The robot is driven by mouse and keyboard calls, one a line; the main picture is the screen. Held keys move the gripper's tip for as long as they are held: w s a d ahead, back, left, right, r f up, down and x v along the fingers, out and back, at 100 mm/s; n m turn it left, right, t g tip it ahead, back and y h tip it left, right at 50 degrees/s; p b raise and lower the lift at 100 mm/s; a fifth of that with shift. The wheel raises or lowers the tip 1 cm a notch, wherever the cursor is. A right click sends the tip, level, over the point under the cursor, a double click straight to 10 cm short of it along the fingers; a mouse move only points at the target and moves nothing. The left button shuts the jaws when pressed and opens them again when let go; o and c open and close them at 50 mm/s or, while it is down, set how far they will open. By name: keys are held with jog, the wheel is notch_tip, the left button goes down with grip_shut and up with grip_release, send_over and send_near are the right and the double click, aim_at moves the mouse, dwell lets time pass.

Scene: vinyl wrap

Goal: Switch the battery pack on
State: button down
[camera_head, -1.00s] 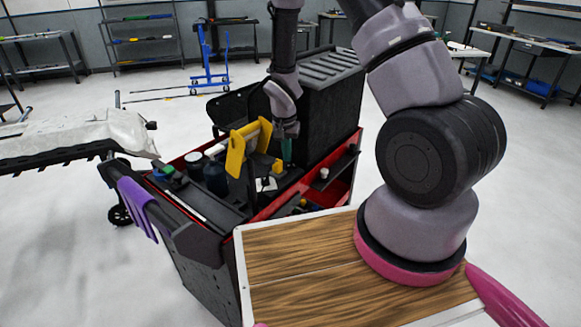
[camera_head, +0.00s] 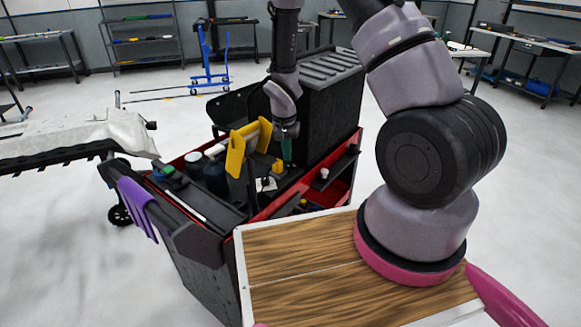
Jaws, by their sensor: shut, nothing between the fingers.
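My gripper (camera_head: 287,131) hangs at the end of my arm above the red and black tool cart, just right of a yellow holder with a pale roll. It is small in the view and its fingers look closed and empty. A green item (camera_head: 287,150) shows just below it; I cannot tell if the two touch. I cannot pick out the battery pack or its switch for sure among the small items on the cart.
The cart (camera_head: 258,214) carries dark jars (camera_head: 215,177), a yellow holder (camera_head: 236,155) and a tall black case (camera_head: 325,100). A purple cloth (camera_head: 137,207) hangs on its handle. A white car panel (camera_head: 75,135) lies on a stand at left.

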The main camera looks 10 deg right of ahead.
aim_at(287, 166)
jog(key=shift+f, duration=0.95)
dwell(0.6)
jog(key=shift+r, duration=3.55)
